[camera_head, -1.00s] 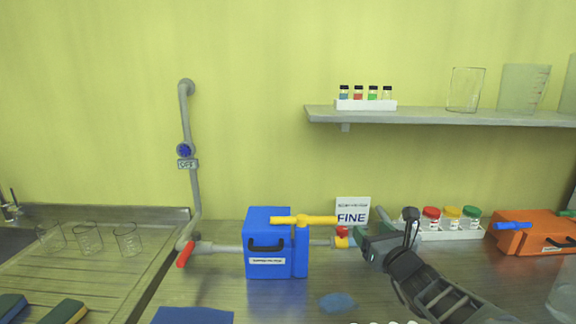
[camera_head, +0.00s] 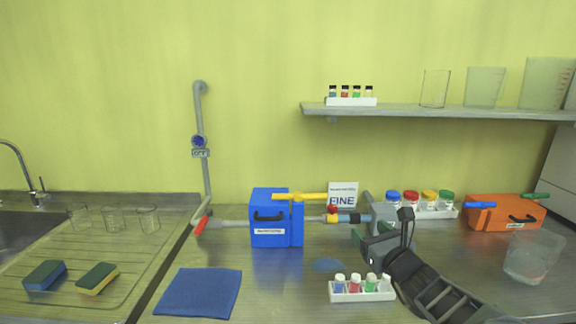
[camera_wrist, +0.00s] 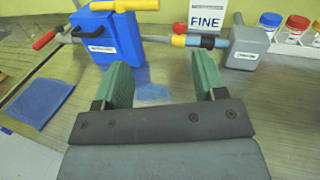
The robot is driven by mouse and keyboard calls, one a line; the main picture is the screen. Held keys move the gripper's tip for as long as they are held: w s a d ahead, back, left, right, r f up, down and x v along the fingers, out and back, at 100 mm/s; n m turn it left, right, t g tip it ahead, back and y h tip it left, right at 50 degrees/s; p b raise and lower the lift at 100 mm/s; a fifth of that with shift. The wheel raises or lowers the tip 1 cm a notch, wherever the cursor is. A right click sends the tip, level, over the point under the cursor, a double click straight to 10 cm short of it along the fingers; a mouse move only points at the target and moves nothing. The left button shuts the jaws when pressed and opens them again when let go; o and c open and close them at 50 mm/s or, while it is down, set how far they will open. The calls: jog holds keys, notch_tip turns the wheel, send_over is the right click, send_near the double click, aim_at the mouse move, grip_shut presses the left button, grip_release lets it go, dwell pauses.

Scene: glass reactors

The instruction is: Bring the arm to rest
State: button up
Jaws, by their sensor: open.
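My gripper (camera_head: 384,237) hangs above the steel bench at right of centre in the head view, at the end of my dark arm. In the wrist view its two green fingers (camera_wrist: 161,88) stand wide apart with nothing between them. Beyond the fingers are the blue box (camera_wrist: 107,38) with a yellow handle and a grey box (camera_wrist: 247,47), joined by a pipe. In the head view the blue box (camera_head: 270,218) stands left of my gripper, and the grey box (camera_head: 376,211) is partly hidden behind it.
A white rack of small vials (camera_head: 361,291) stands at the bench front, close to my arm. A clear beaker (camera_head: 533,257) and an orange box (camera_head: 505,213) are at right. A blue cloth (camera_head: 199,293) lies at front left. A shelf (camera_head: 440,112) with glassware hangs above.

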jog(key=s+a+f+n+g+y+p, duration=0.15)
jog(key=s+a+f+n+g, duration=0.3)
jog(key=n, duration=0.45)
jog(key=s+a+f+n+g+y+b, duration=0.1)
jog(key=s+a+f+n+g+y, duration=0.15)
jog(key=f+n+g, duration=0.4)
jog(key=s+d+r+n+g+h+p, duration=0.1)
jog(key=s+n+h, duration=0.3)
jog(key=n, duration=0.4)
jog(key=s+d+r+n+g+h+p, duration=0.1)
jog(key=s+d+n+h+p, duration=0.1)
jog(key=s+n+h, duration=0.3)
jog(key=s+n+p, duration=0.1)
jog(key=s+n, duration=0.1)
jog(key=n, duration=0.1)
jog(key=shift+s+d+r+g, duration=0.15)
jog(key=shift+d+r+g, duration=0.2)
jog(key=shift+g, duration=0.05)
jog(key=shift+n, duration=0.25)
jog(key=shift+c, duration=0.4)
